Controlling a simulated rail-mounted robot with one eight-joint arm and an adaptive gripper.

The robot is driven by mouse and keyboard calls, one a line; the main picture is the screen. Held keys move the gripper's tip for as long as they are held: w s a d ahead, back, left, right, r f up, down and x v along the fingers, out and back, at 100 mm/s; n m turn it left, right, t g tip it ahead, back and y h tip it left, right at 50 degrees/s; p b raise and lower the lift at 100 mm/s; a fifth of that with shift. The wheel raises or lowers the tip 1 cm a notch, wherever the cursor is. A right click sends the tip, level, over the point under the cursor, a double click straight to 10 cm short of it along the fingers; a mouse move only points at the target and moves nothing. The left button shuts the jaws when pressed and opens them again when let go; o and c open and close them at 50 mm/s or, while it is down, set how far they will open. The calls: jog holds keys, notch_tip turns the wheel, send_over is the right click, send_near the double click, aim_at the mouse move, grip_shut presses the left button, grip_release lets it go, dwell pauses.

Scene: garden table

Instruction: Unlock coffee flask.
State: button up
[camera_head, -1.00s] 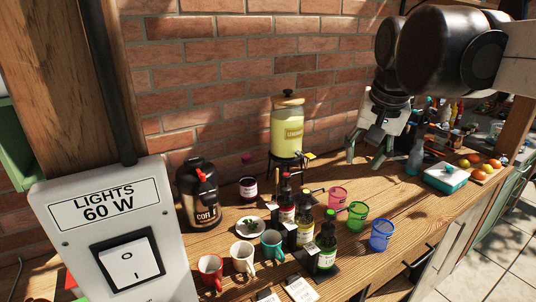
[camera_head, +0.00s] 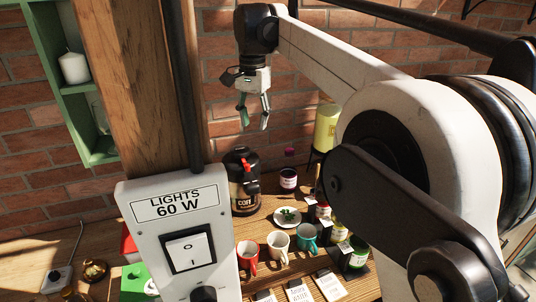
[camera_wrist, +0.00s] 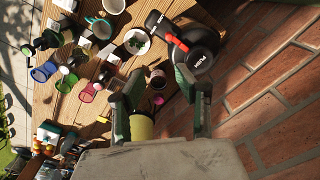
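The coffee flask (camera_head: 242,182) is black with a coffee label and a red lever on its top. It stands upright on the wooden table behind the light switch box, which hides part of its left side. The wrist view shows the flask from above, with its black lid (camera_wrist: 197,52) and the red lever (camera_wrist: 177,43). My gripper (camera_head: 254,114) is above the flask and apart from it, fingers pointing down. The fingers (camera_wrist: 160,95) are spread with nothing between them.
Mugs (camera_head: 278,243), a small plate (camera_head: 287,217), a dark jar (camera_head: 288,178) and bottles (camera_head: 358,252) stand right of the flask. The yellow dispenser (camera_head: 326,128) is farther right. A light switch box (camera_head: 178,228) stands in front at left, by a wooden post (camera_head: 128,80). A brick wall is close behind.

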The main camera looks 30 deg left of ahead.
jog(key=a, duration=0.2)
jog(key=p, duration=0.2)
send_near(245, 163)
jog(key=f, duration=0.2)
jog(key=s+d+f, duration=0.1)
jog(key=f, duration=0.2)
jog(key=d+f, duration=0.1)
jog(key=f, duration=0.1)
jog(key=shift+s+d+f, duration=0.15)
jog(key=shift+s+f, duration=0.25)
grip_shut()
